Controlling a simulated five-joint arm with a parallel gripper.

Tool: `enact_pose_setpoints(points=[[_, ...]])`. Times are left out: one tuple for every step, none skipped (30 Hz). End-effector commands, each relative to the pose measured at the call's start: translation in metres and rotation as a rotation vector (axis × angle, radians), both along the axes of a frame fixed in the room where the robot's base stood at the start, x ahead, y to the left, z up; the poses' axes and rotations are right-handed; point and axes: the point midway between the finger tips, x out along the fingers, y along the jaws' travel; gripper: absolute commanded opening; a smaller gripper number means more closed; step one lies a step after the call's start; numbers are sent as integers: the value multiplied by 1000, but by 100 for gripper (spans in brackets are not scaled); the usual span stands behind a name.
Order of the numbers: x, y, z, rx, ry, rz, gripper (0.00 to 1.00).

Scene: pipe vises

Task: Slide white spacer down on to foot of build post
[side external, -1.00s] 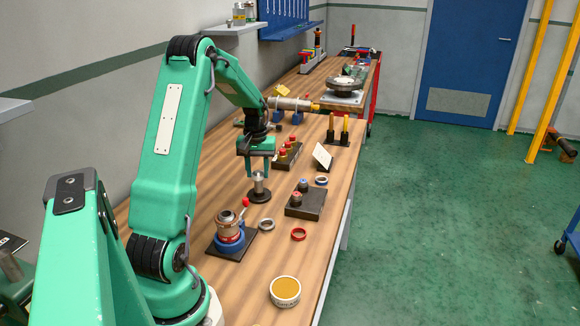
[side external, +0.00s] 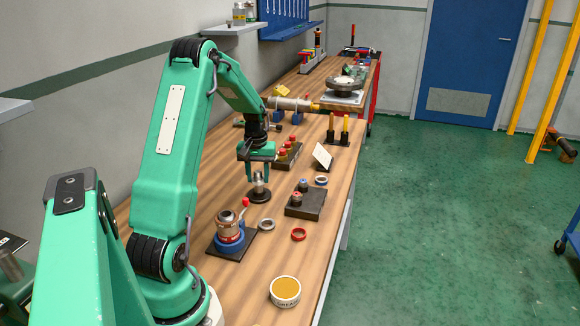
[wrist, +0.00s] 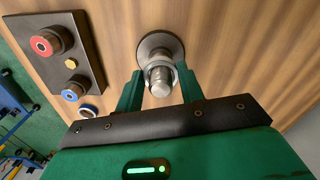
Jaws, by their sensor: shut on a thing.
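The build post (side external: 259,186) is a short grey metal post standing upright on a dark round foot (side external: 260,196) on the bench. In the wrist view its bright top (wrist: 161,88) points at the camera, with the foot (wrist: 152,41) behind it. A pale ring, which I take as the white spacer (wrist: 158,66), shows around the post between my fingers. Its lower side is hidden, so I cannot tell its exact gap to the foot. My gripper (side external: 259,178) points down over the post, a finger on each side, shut on the spacer.
A dark block with pegs (side external: 305,205) stands right of the post. A blue-based fixture with a red-knobbed lever (side external: 230,232) stands nearer the camera. A grey ring (side external: 266,224), a red ring (side external: 298,234) and a round tin (side external: 285,291) lie on the bench.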

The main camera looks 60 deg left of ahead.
Motion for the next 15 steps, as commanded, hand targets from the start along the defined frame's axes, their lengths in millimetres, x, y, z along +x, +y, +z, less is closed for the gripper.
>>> enact_pose_setpoints(points=[[0, 0, -1, -1, 1, 0, 16], [0, 0, -2, -1, 1, 0, 16], [0, 0, -2, -1, 1, 0, 16], [0, 0, -3, -1, 1, 0, 16], [0, 0, -4, -1, 1, 0, 16], [0, 0, -4, -1, 1, 0, 16], [0, 0, -5, -1, 1, 0, 16], [0, 0, -5, -1, 1, 0, 16], [0, 0, -6, -2, 1, 0, 16], [0, 0, -7, -2, 1, 0, 16], [0, 0, -7, -2, 1, 0, 16], [0, 0, -8, -2, 1, 0, 16], [0, 0, -8, -2, 1, 0, 16], [0, 0, -9, -2, 1, 0, 16], [0, 0, -10, -2, 1, 0, 16]])
